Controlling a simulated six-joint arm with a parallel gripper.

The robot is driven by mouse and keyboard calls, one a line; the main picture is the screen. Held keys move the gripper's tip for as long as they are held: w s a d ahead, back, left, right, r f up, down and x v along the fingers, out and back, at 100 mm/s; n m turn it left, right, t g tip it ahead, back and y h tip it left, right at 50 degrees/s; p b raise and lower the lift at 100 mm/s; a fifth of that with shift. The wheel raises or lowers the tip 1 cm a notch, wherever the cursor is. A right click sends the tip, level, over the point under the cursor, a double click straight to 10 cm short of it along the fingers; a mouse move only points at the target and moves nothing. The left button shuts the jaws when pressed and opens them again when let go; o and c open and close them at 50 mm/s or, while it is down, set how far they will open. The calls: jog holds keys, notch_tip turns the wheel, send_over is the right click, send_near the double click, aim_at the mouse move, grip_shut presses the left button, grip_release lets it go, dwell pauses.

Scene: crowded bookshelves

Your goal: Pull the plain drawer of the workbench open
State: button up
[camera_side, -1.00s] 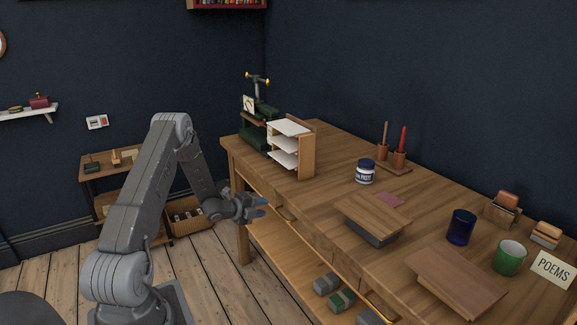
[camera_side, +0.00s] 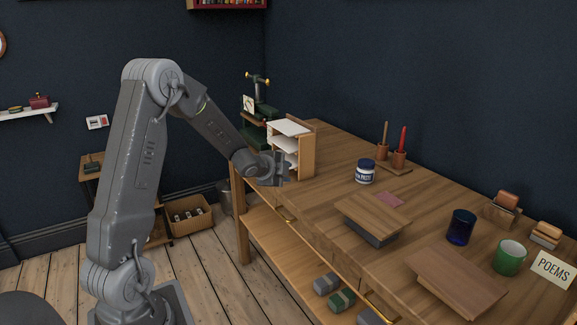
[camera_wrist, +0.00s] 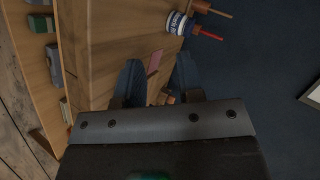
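The wooden workbench (camera_side: 330,225) runs along the dark wall, with its front edge facing my arm. A brass handle (camera_side: 288,220) shows below the top at the left of its front, and a yellowish handle (camera_side: 378,312) shows farther right. The drawer fronts are seen at a steep angle; I cannot tell which is the plain one, and no drawer visibly sticks out. My gripper (camera_side: 284,171) is near the left front edge of the top, beside the paper rack, touching no handle. In the wrist view its two fingers (camera_wrist: 158,78) are apart with nothing held between them.
The paper rack (camera_side: 306,150) stands close to my gripper. A paste jar (camera_side: 365,172), a book-like block (camera_side: 372,216), a blue cup (camera_side: 461,227) and a green mug (camera_side: 510,258) stand on the top. The lower shelf holds several small blocks (camera_side: 342,299). The floor before the bench is clear.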

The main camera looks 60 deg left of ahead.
jog(key=s+d+r+n+g, duration=0.1)
jog(key=s+d+r+n, duration=0.1)
jog(key=d+r, duration=0.3)
jog(key=shift+d+n, duration=0.35)
jog(key=shift+n, duration=0.05)
jog(key=shift+w, duration=0.1)
